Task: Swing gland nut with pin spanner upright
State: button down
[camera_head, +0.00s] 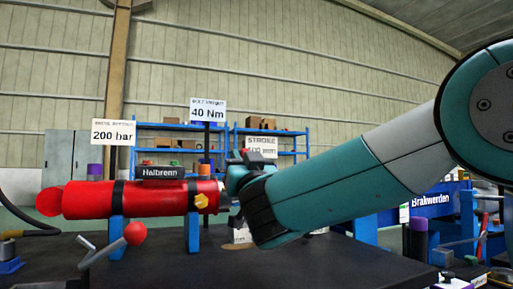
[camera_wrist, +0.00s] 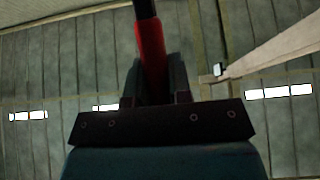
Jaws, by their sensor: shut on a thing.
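In the wrist view my gripper (camera_wrist: 155,78) is shut on a red handle with a dark upper part, which I take as the pin spanner (camera_wrist: 150,45). The handle runs up out of the top of that view. Whether the spanner's pins sit in the nut cannot be seen.
Signs reading 200 bar (camera_head: 113,132) and 40 Nm (camera_head: 207,110) stand behind. Blue shelving (camera_head: 290,133) is farther back. The bench's right part is fairly clear.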

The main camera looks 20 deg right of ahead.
jog(key=w+r+g+p, duration=0.1)
jog(key=r+p, duration=0.1)
jog(key=p, duration=0.2)
jog(key=w+r+g+p, duration=0.2)
jog(key=p, duration=0.3)
jog(key=w+r+g+p, duration=0.1)
jog(key=w+r+p, duration=0.1)
jog(key=p, duration=0.3)
jog(key=shift+w+a+r+g, duration=0.15)
jog(key=shift+r+g, duration=0.2)
jog(key=shift+g, duration=0.05)
jog(key=w+r+g+p, duration=0.1)
jog(key=w+g+p, duration=0.5)
jog(key=p, duration=0.8)
jog(key=shift+w+a+r+h+p, duration=0.15)
jog(key=shift+w+a+h+p, duration=0.2)
jog(key=shift+w, duration=0.8)
jog(key=c, duration=1)
grip_release()
jog(key=shift+c, duration=0.2)
